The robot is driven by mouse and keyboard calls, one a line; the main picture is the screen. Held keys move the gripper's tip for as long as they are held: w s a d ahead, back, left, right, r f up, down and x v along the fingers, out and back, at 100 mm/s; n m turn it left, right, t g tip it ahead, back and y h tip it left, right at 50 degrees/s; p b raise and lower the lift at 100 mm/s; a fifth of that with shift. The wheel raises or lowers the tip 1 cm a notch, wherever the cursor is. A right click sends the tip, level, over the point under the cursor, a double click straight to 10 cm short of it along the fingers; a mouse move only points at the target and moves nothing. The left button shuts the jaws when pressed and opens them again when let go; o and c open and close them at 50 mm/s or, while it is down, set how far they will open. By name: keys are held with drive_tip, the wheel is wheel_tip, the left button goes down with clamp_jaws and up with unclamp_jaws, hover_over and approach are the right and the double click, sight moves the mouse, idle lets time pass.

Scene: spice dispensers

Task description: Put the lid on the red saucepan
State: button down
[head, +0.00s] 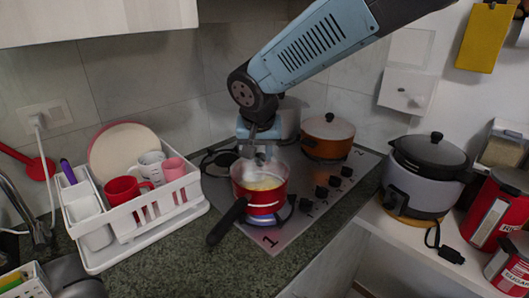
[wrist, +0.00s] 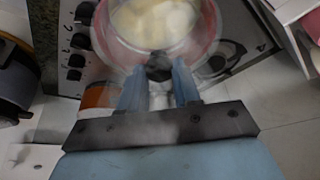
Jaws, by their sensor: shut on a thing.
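The red saucepan (head: 262,200) stands on the hob's front left area, its black handle (head: 228,220) pointing to the front left. Pale yellow food shows inside it, also in the wrist view (wrist: 152,20). My gripper (head: 260,152) is over the pan, pointing down. In the wrist view my gripper's blue fingers (wrist: 158,82) are shut on the black knob (wrist: 158,66) of a see-through lid. The lid's clear body is hard to make out; I cannot tell whether its rim touches the pan.
An orange pot (head: 327,137) with a lid stands at the hob's back right. Black hob knobs (head: 334,181) are right of the saucepan. A white dish rack (head: 140,215) with cups and plates is to the left. A rice cooker (head: 420,182) stands right.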

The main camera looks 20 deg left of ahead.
sight(260, 155)
drive_tip(key=shift+f, duration=0.2)
drive_tip(key=c, duration=0.7)
unclamp_jaws()
drive_tip(key=shift+o, duration=0.3)
drive_tip(key=o, duration=0.4)
drive_tip(key=shift+w+r, duration=0.1)
drive_tip(key=shift+r, duration=3.4)
